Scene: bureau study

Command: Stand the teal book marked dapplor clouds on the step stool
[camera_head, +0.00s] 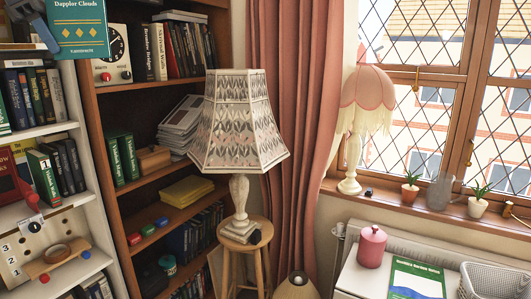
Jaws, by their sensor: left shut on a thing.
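The teal book (78,28) marked Dapplor Clouds is at the top left, cut off by the picture's upper edge. It is upright with its cover facing me, in front of the shelves. My left gripper (46,36) is shut on its left edge. A round wooden stool (259,226) stands in the lower middle and bears a patterned lamp (238,120). I see no stool with steps in this view. My right gripper is not in view.
A brown bookcase (92,128) and a white shelf unit (77,122) fill the left side. A pink curtain (303,130) hangs beside the window. A fringed pink lamp (367,90) and potted plants (410,193) stand on the sill, above a white surface (361,279) at the lower right.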

